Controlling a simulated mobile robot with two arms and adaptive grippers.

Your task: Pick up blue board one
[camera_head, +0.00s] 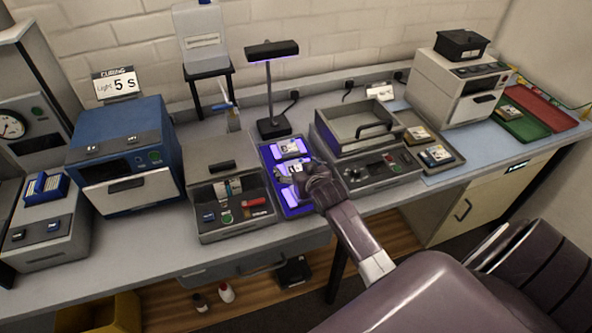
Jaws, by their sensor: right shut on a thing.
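A blue tray (267,169) under the lamp glows violet and holds several small boards. One board (290,147) lies at its far end, and a lit piece (290,196) shows at its near end. My right gripper (298,178) reaches over the middle of the tray from the right. It is shut on a board (294,166) with a pale label; the gripper hides much of it. I cannot read the board's number or tell whether it is clear of the tray. My left gripper is not in view.
A lamp (271,49) stands behind the tray. A grey machine (230,195) is left of it and an open-topped machine (362,130) right. Farther right are boards on a tray (436,156) and green (519,124) and red (548,110) trays. A blue oven (120,150) stands left.

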